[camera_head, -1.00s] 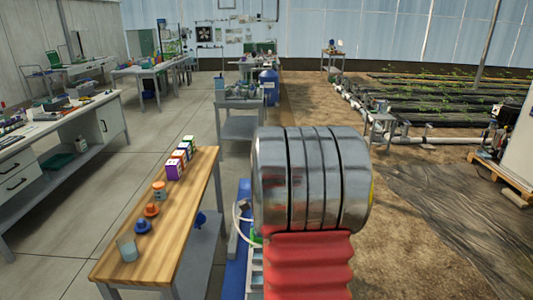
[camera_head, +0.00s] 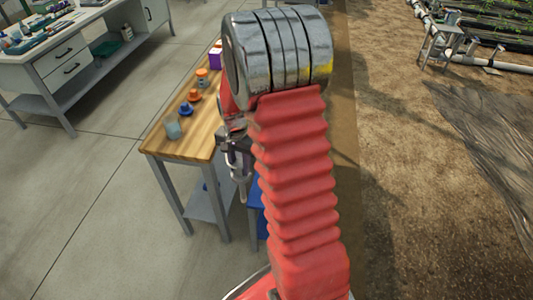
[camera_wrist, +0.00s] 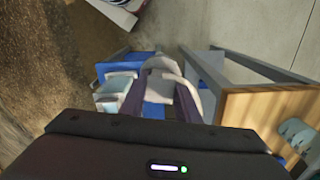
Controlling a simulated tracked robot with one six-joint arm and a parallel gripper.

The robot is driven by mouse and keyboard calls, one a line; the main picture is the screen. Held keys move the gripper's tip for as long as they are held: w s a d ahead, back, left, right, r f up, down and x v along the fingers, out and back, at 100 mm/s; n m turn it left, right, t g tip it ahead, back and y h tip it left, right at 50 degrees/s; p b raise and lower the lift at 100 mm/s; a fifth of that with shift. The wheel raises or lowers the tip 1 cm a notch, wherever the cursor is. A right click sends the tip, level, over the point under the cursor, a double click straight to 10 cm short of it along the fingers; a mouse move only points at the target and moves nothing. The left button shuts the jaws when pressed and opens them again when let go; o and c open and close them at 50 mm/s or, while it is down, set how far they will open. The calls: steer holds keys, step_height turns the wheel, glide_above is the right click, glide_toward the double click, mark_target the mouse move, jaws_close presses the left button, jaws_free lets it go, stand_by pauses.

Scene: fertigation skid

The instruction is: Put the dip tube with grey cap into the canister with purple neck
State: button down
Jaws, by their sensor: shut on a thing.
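My gripper (camera_head: 238,160) hangs in front of the right side of the wooden bench, pointing down. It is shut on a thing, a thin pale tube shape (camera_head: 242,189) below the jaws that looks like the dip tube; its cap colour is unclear. In the wrist view, pale grey rounded shapes (camera_wrist: 162,64) show at the jaws, and I cannot tell cap from finger. No canister with a purple neck can be made out. A purple box (camera_head: 215,60) stands on the bench, partly behind my arm.
The wooden bench (camera_head: 190,141) carries an orange-lidded jar (camera_head: 202,77), an orange piece (camera_head: 194,96), a blue piece (camera_head: 186,108) and a clear beaker (camera_head: 173,128). A blue stand with pale boxes (camera_wrist: 118,84) is beside it.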

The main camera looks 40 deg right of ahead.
steer(key=w+a+f+n, duration=0.1)
steer(key=a+f+n, duration=0.2)
steer(key=a+n, duration=0.3)
steer(key=w+a+f+n, duration=0.2)
steer(key=a+n, duration=0.4)
steer(key=a, duration=0.4)
steer(key=shift+w+a+f, duration=0.2)
steer(key=shift+a+f, duration=0.05)
steer(key=shift+f, duration=0.65)
